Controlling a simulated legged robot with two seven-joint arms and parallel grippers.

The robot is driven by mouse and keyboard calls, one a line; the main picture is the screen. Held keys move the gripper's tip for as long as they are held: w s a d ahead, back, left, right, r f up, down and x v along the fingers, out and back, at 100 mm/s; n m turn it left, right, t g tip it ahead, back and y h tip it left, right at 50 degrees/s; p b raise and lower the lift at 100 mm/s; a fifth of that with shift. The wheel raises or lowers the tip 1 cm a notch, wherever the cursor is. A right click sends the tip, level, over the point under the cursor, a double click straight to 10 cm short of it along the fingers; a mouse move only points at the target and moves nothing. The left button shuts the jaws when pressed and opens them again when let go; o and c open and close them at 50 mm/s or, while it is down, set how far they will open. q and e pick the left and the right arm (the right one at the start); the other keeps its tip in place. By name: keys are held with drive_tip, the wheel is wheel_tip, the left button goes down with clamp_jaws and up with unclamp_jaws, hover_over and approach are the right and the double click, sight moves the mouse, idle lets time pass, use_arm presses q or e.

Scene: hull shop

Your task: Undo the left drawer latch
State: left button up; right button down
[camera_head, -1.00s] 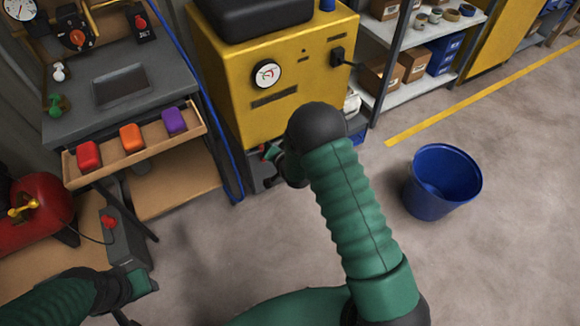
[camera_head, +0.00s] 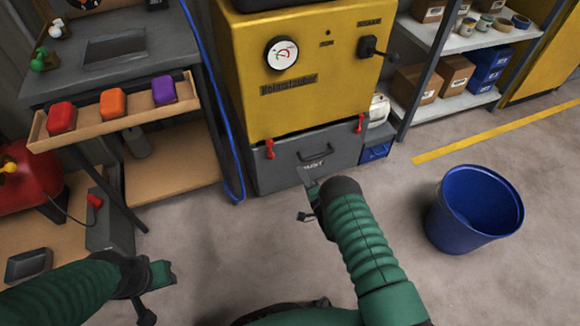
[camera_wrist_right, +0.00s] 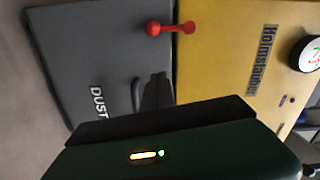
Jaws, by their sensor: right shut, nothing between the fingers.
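The grey dust drawer (camera_head: 290,165) sits under the yellow machine (camera_head: 310,100). Its left latch (camera_head: 269,149) is red and stands upright across the seam between drawer and machine. The right wrist view also shows the left latch (camera_wrist_right: 171,28), bridging grey drawer and yellow body. A matching red right latch (camera_head: 360,123) is at the drawer's other end. My right gripper (camera_head: 308,199) is shut and empty, low in front of the drawer, apart from the left latch. Its dark fingers (camera_wrist_right: 157,90) show in the wrist view. My left gripper (camera_head: 158,290) is at lower left, away from the drawer; its opening is unclear.
A dark handle (camera_head: 315,155) crosses the drawer front. A blue hose (camera_head: 215,110) hangs left of the machine, beside a bench with a tray (camera_head: 37,141) of coloured blocks. A blue bucket (camera_head: 470,215) stands at right. The floor before the drawer is clear.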

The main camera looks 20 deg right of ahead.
sight(270, 151)
drive_tip(key=w+b, duration=0.1)
drive_tip(key=w, duration=0.2)
drive_tip(key=w+b, duration=0.2)
drive_tip(key=w, duration=0.1)
drive_tip(key=w+a+b, duration=0.1)
drive_tip(key=w+b, duration=0.1)
drive_tip(key=w, duration=0.1)
drive_tip(key=shift+f, duration=0.35)
drive_tip(key=a, duration=0.1)
drive_tip(key=a+b, duration=0.1)
drive_tip(key=shift+w+a+f+b, duration=0.2)
drive_tip(key=shift+w+a+b, duration=0.1)
drive_tip(key=shift+w+a, duration=0.1)
drive_tip(key=shift+a, duration=0.35)
drive_tip(key=shift+a+r, duration=0.1)
